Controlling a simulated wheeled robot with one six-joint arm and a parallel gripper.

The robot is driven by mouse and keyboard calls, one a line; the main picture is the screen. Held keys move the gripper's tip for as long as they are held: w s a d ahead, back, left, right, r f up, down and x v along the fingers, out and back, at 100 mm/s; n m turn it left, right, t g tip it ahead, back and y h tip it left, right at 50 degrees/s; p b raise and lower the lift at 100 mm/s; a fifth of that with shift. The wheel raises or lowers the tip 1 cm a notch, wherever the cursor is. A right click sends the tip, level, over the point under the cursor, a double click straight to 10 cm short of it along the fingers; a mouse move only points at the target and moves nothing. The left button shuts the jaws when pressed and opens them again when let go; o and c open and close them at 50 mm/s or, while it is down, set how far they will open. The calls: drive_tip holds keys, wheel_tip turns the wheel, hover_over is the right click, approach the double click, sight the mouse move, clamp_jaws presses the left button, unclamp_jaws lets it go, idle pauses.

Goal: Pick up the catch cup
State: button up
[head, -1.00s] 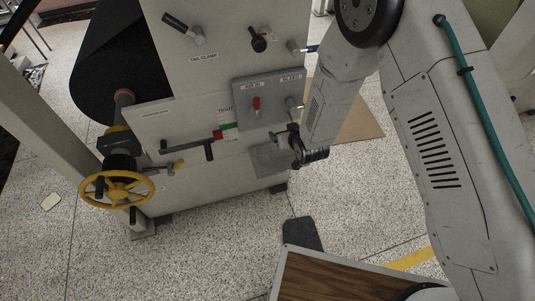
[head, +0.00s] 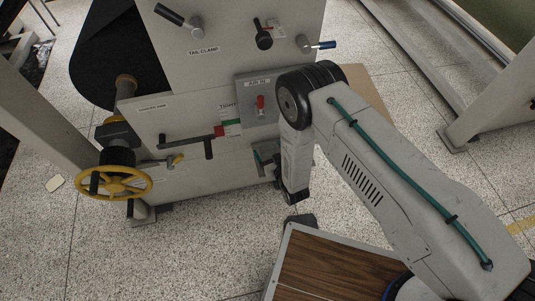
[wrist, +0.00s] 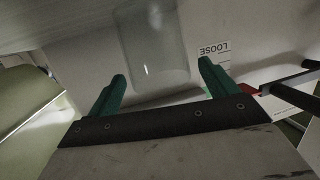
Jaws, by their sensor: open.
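The catch cup (wrist: 153,45), which looks like a clear, see-through cup, shows in the wrist view at the upper middle, in front of a pale panel. My gripper (wrist: 161,72) is open, with its two green fingers spread apart. The cup appears between and beyond the fingertips in that view; I cannot tell whether they touch it. In the head view my arm's wrist hangs low beside the machine's front, and the cup cannot be made out there.
The grey machine (head: 190,115) carries levers, a red switch and a yellow handwheel (head: 114,183) at its left. A wood-topped surface (head: 325,270) is at the bottom. Speckled floor lies open around.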

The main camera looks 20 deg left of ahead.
sight(265, 144)
drive_tip(key=shift+x, duration=1.5)
drive_tip(key=shift+s+f, duration=0.1)
drive_tip(key=c, duration=1)
drive_tip(key=shift+c, duration=0.2)
